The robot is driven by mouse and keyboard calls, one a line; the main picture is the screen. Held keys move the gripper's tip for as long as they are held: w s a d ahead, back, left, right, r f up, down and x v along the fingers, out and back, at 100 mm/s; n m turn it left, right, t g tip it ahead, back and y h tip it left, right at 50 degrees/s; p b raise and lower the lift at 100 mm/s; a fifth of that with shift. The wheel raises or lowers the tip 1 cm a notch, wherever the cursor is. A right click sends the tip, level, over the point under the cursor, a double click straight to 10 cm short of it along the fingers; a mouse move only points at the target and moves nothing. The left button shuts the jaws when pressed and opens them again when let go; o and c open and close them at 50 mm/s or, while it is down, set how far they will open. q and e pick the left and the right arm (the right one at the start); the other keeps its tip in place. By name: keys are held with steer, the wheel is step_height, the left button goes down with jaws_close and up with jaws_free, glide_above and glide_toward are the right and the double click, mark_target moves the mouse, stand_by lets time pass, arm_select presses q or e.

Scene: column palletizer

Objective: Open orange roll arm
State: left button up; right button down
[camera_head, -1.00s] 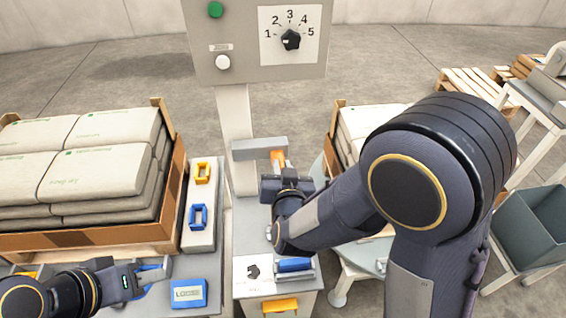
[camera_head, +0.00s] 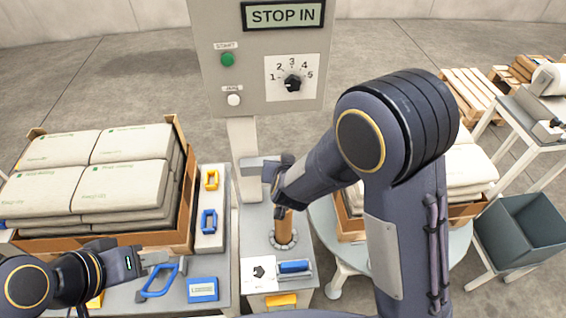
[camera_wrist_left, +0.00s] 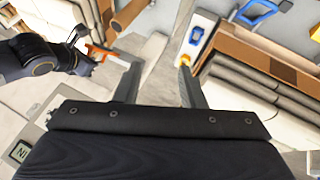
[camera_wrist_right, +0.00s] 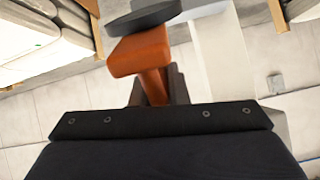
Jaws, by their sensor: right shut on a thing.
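My left gripper (camera_head: 158,262) is at the lower left, apart from the roll arm. Its fingers (camera_wrist_left: 158,85) are spread with nothing between them.
A blue loop handle (camera_head: 160,280) is close by my left gripper. The control column (camera_head: 258,60) reads STOP IN and stands behind the arm. A stack of sacks (camera_head: 85,185) is at left. A grey bin (camera_head: 520,235) stands at right. Open floor lies behind.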

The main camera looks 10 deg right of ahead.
arm_select(q)
steer(key=shift+w, duration=0.1)
steer(key=c, duration=0.4)
steer(key=shift+w+d+r+n, duration=0.15)
steer(key=shift+w+n, duration=0.2)
steer(key=shift+n, duration=0.05)
steer(key=shift+c, duration=1.4)
steer(key=w+d+n+g+h, duration=0.1)
steer(key=w, duration=0.1)
steer(key=w+d+n+g+h, duration=0.1)
steer(key=w+n, duration=0.1)
steer(key=w, duration=0.1)
steer(key=w+d+n+g+h, duration=0.1)
steer(key=w+n+g, duration=0.1)
steer(key=w, duration=0.1)
steer(key=shift+w+d+r+h, duration=0.1)
steer(key=shift+d+r+h, duration=0.2)
steer(key=shift+d, duration=0.1)
jaws_close()
steer(key=w+d+f+n+g+h, duration=0.1)
steer(key=w+d+f+n+h, duration=0.45)
steer(key=w+f+n, duration=0.35)
steer(key=w+d+f+n+h, duration=0.55)
steer(key=w+f+n, duration=0.3)
steer(key=w, duration=0.25)
steer(key=d, duration=0.5)
steer(key=d+r, duration=0.1)
steer(key=d, duration=0.2)
steer(key=shift+w+d, duration=0.25)
steer(key=shift+w, duration=0.05)
